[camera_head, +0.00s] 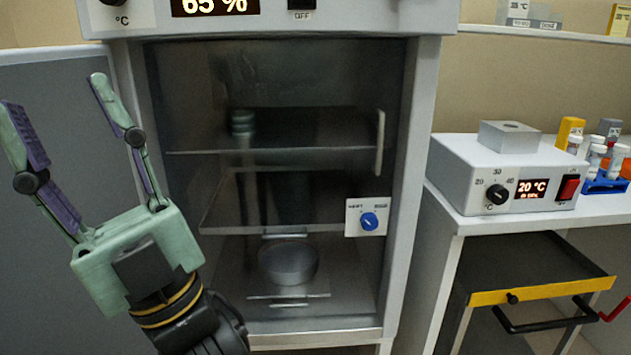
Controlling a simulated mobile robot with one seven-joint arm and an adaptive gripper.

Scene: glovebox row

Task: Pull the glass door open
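The glass door (290,75) covers the front of a white cabinet and looks shut. Its pale vertical handle (380,143) is at the right side of the glass. My gripper (55,118) is at the left, in front of the cabinet's left edge and the grey panel. Its two fingers point up and are spread wide apart, with nothing between them. It is well to the left of the handle and does not touch it. Behind the glass are shelves, a round metal bowl (288,263) and a small stack of round items (242,122).
A blue knob (369,221) on a white plate sits below the handle. At the right, a white heater box (507,170) stands on a table beside a blue rack (605,183) of vials. Below it is a yellow-edged drawer (540,290) with a black handle. A grey panel stands at left.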

